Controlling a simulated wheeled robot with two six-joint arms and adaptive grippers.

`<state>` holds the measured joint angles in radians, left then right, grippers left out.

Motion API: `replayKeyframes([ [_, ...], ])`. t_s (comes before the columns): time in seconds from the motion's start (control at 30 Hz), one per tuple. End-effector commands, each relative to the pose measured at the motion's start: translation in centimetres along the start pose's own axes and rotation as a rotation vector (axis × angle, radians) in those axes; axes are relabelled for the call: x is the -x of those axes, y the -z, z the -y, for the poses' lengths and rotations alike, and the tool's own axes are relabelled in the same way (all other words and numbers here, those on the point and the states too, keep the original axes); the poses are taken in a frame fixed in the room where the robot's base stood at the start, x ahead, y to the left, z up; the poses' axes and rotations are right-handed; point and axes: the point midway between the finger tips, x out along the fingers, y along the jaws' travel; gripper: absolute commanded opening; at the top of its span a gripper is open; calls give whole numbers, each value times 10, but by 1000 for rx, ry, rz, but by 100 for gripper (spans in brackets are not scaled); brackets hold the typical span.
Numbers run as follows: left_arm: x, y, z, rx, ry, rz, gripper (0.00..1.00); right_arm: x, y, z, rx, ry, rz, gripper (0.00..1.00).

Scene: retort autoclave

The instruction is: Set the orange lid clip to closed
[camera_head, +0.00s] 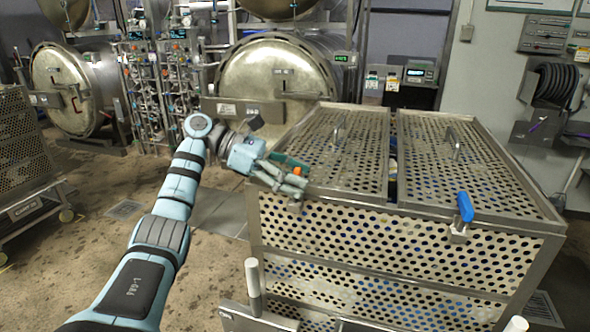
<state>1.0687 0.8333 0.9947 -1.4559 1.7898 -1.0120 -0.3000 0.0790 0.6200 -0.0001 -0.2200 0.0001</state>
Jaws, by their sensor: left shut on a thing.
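The crate (400,240) is a perforated metal basket with two perforated lids lying on top, a left lid (335,150) and a right lid (470,165). A small orange part of the orange lid clip (297,171) shows at the crate's left front top edge, among the fingers of my left gripper (296,186). The gripper is shut on the clip and hides most of it, so I cannot tell its exact angle. A blue lid clip (465,207) stands upright at the front edge of the right lid. My right gripper is out of view.
Round retort doors (278,85) and a pipe panel (165,75) stand behind. Another perforated crate on a wheeled cart (28,150) is at the left. A hose reel (555,85) hangs on the right wall. The floor left of the crate is clear.

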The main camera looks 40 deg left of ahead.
Motion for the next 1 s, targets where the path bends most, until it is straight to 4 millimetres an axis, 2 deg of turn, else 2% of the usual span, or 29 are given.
replayKeyframes([
  [0.37, -2, -3, -1, -65, 145, 6, 34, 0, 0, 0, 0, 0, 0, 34],
  [0.9, -3, -1, -1, -77, 163, 3, 34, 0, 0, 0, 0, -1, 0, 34],
  [0.93, -3, -1, -1, -76, 163, 3, 65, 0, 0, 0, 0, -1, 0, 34],
  [1.0, -3, -1, -1, -76, 164, 3, 76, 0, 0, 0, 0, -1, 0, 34],
])
